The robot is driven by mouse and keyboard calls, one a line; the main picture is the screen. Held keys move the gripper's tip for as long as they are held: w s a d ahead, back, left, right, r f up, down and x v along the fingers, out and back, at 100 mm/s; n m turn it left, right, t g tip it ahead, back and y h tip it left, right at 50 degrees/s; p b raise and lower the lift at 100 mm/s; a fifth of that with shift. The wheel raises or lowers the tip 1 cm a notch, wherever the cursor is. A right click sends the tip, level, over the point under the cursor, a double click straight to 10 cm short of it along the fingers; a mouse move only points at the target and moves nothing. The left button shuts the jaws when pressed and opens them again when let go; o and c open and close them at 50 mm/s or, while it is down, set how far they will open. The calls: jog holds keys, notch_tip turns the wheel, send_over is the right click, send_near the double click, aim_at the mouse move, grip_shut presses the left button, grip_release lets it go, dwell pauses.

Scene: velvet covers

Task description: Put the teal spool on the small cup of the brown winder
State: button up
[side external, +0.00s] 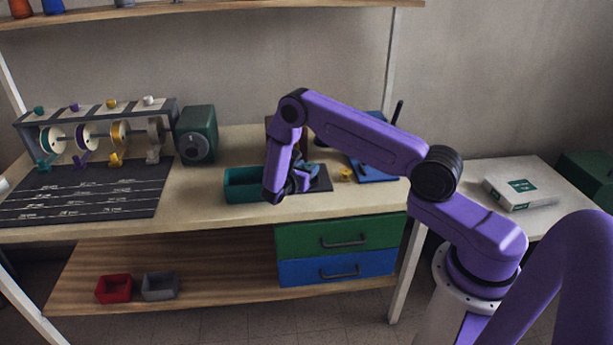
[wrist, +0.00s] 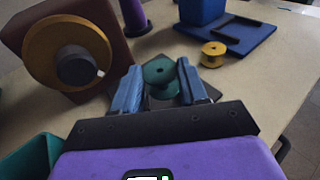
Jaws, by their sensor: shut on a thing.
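The teal spool (wrist: 160,74) stands upright between the blue fingers of my gripper (wrist: 160,88) in the wrist view. My gripper is shut on it, above or on a dark pad (wrist: 151,101); I cannot tell whether the spool touches the pad. In the side view the winder (side external: 270,126) is mostly hidden behind my arm.
A teal bin (side external: 240,186) stands left of my gripper. A yellow spool (wrist: 213,54) and a blue tray (wrist: 250,40) lie to the right. A purple post (wrist: 133,14) stands behind. A green machine (side external: 196,135) and a spool rack (side external: 100,120) stand at left.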

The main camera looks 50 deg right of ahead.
jog(key=shift+f, duration=1.3)
jog(key=o, duration=1)
jog(key=shift+f, duration=0.1)
